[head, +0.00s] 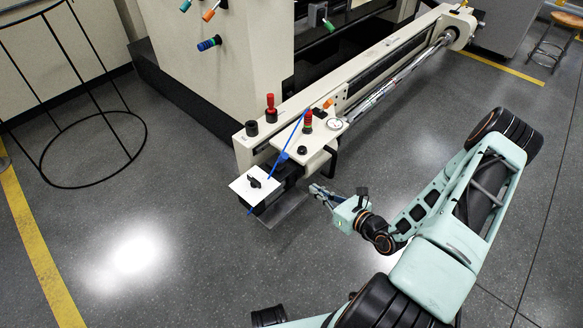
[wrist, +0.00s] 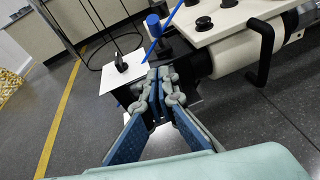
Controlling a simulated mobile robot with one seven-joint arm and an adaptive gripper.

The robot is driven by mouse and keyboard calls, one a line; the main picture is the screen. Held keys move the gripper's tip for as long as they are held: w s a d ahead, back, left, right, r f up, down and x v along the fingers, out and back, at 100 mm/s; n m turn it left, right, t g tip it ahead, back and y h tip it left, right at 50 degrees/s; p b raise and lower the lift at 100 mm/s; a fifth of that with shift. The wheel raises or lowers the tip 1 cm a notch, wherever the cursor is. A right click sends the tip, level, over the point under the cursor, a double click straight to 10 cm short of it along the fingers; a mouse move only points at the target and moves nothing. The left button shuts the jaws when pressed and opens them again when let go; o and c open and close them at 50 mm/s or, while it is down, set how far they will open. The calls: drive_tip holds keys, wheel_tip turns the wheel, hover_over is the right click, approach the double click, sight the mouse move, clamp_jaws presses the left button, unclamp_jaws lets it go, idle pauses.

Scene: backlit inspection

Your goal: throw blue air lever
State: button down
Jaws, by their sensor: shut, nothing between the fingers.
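The blue air lever (head: 294,133) is a long thin blue rod. It slants across the front end of the beige machine panel, past a blue hub, to the white plate (head: 240,186); a blue tip shows below the plate. In the wrist view the lever (wrist: 171,20) runs down past a blue cylinder (wrist: 154,25) to the plate's edge, above the fingertips. My gripper (head: 316,190) is to the right of the plate and lever, apart from both in the head view. In the wrist view my gripper (wrist: 160,80) has its fingers together, with nothing held.
A black knob (head: 254,183) sits on the white plate. The floor in front is clear.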

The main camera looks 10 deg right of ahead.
sight(281, 160)
drive_tip(key=w+a+b, duration=0.3)
drive_tip(key=w+a, duration=0.3)
drive_tip(key=w, duration=0.5)
drive_tip(key=shift+w+f, duration=0.25)
drive_tip(key=shift+w, duration=0.15)
drive_tip(key=shift+d+r, duration=0.1)
drive_tip(key=shift+r, duration=0.1)
